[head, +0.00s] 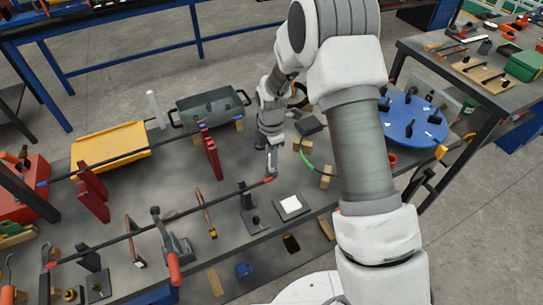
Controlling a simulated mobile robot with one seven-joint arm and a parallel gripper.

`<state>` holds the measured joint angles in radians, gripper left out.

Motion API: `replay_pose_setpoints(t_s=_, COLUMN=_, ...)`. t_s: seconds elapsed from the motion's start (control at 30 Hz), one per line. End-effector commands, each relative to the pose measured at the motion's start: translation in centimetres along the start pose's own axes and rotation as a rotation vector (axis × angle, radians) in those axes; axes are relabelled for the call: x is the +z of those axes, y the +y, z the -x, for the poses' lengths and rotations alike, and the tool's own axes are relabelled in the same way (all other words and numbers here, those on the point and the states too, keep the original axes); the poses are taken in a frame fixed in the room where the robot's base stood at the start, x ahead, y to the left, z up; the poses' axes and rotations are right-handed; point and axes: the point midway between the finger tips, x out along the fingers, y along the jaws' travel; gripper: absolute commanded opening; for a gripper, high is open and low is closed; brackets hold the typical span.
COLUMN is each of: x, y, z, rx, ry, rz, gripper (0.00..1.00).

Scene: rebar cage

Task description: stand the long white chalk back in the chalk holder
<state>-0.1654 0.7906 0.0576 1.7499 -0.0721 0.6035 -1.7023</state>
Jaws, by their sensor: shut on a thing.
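My gripper (272,170) points down over the middle of the bench, behind the long dark bar with the red tip. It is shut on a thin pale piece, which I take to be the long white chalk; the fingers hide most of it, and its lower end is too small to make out. I cannot tell for sure which thing is the chalk holder. A dark upright block (245,194) stands just in front of my gripper. A white upright stick (155,110) stands at the back left, well apart from my gripper.
Long dark bars (160,225) cross the grey bench. A yellow tray (110,147) and a dark green tray (210,106) lie behind, with red uprights (211,152) between. My arm hides part of the right side, near a blue disc (413,117).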

Motion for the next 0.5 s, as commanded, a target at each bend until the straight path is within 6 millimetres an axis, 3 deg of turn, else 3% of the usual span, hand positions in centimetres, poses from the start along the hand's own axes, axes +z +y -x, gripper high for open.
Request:
replay_pose_setpoints(t_s=0.27, x=0.05, y=0.0, z=-0.49, rx=0.0, ry=0.0, rz=-0.001, gripper=0.0)
replay_pose_setpoints(t_s=0.3, x=0.05, y=0.0, z=-0.49, rx=0.001, ry=0.0, rz=-0.002, gripper=0.21)
replay_pose_setpoints(t_s=0.47, x=0.05, y=0.0, z=-0.37, rx=0.0, ry=0.0, rz=-0.001, gripper=0.49)
replay_pose_setpoints(t_s=0.5, x=0.04, y=0.0, z=-0.37, rx=0.0, ry=0.0, rz=-0.001, gripper=0.49)
